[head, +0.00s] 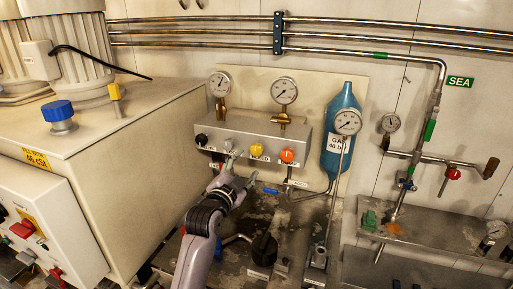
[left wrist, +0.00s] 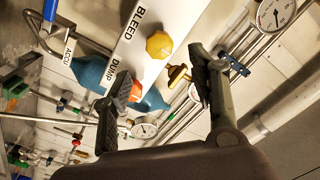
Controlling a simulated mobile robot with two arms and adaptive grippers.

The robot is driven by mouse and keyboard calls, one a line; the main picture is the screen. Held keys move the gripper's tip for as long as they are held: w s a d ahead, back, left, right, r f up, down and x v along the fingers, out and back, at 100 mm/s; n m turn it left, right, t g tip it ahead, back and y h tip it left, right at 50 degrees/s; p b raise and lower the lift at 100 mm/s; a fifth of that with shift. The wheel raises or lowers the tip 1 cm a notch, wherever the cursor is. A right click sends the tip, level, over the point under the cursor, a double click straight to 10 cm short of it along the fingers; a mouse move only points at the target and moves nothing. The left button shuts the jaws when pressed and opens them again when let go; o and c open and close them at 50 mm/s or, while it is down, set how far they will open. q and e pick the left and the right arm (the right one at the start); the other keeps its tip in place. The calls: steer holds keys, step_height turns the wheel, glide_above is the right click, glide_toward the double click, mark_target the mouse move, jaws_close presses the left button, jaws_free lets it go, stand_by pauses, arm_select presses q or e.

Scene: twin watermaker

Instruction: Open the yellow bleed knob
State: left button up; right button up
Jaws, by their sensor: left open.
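The yellow bleed knob (head: 257,149) is on the front of a grey panel (head: 225,128), between a pale knob on its left and an orange knob (head: 288,155) on its right. My left gripper (head: 240,178) is below and slightly left of the yellow knob, apart from it. In the left wrist view the yellow knob (left wrist: 159,45) is beyond the open, empty fingers (left wrist: 160,82), near the "BLEED" label (left wrist: 138,20). The orange knob is partly hidden behind one finger there. My right gripper does not show.
Gauges (head: 284,91) stand above the panel. A blue bottle (head: 341,115) and another gauge (head: 347,122) are to its right. A large beige cabinet (head: 140,150) fills the left. A black handle (head: 264,249) is below my left gripper.

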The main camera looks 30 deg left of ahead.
mark_target(255, 151)
arm_select(q)
steer(key=p+x, duration=0.1)
steer(key=x, duration=0.8)
steer(key=shift+w+p, duration=0.2)
steer(key=shift+p, duration=0.2)
steer(key=shift+x, duration=0.75)
steer(key=shift+c, duration=0.6)
steer(key=shift+f, duration=0.1)
steer(key=c, duration=1.1)
